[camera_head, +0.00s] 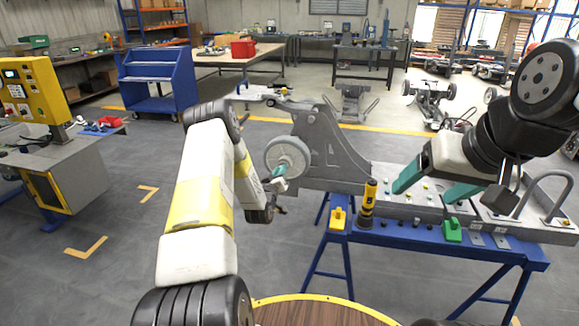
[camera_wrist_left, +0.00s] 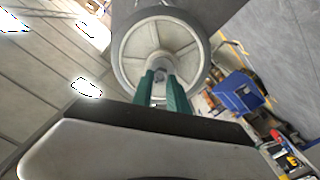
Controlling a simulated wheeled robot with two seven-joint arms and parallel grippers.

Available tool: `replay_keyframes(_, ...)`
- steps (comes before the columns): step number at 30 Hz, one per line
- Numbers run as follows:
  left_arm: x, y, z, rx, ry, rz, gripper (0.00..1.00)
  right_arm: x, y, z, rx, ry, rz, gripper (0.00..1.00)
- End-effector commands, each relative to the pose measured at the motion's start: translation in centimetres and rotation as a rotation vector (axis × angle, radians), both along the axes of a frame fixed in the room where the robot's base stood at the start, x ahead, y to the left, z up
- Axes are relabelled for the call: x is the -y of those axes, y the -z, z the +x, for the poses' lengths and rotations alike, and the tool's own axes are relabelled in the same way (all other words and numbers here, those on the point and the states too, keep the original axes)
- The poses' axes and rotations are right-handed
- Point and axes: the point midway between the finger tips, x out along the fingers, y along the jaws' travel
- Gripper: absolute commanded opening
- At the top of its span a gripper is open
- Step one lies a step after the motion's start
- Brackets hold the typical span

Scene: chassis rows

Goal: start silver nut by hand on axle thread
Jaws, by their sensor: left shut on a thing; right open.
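A grey wheel (camera_head: 288,158) stands upright against the side of the grey chassis plate (camera_head: 333,148). The same wheel, with its spoked pale face (camera_wrist_left: 150,40), fills the upper middle of the left wrist view. My left gripper (camera_head: 278,171) is at the wheel's hub. Its green fingers (camera_wrist_left: 161,80) are shut on a small grey piece, taken as the silver nut (camera_wrist_left: 159,73), in front of the hub centre. The axle thread is hidden, and I cannot tell whether the nut touches it. My right gripper (camera_head: 420,195) is open and empty over the bench.
The blue bench (camera_head: 400,237) carries a yellow-black tool (camera_head: 368,205), a yellow block (camera_head: 338,218), a green block (camera_head: 452,230) and a grey plate with small parts. A blue cart (camera_head: 158,80) and a yellow control panel (camera_head: 30,92) stand at the left. Floor between is clear.

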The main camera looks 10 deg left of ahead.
Motion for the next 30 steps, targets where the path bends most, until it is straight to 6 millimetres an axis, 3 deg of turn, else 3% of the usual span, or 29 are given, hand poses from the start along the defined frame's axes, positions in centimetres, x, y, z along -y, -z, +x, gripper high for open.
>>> replay_keyframes(11,0.04,0.05,0.70,-0.001,0.001,0.004,0.00,0.00,0.00,0.00,0.000,0.000,0.000,0.77)
replay_keyframes(21,0.25,-0.03,0.74,0.014,0.001,0.421,0.00,0.00,0.00,0.00,0.000,0.000,0.000,0.77)
replay_keyframes(30,0.17,-0.05,0.74,0.017,0.000,0.457,0.00,0.00,0.00,0.00,0.000,0.000,0.000,0.77)
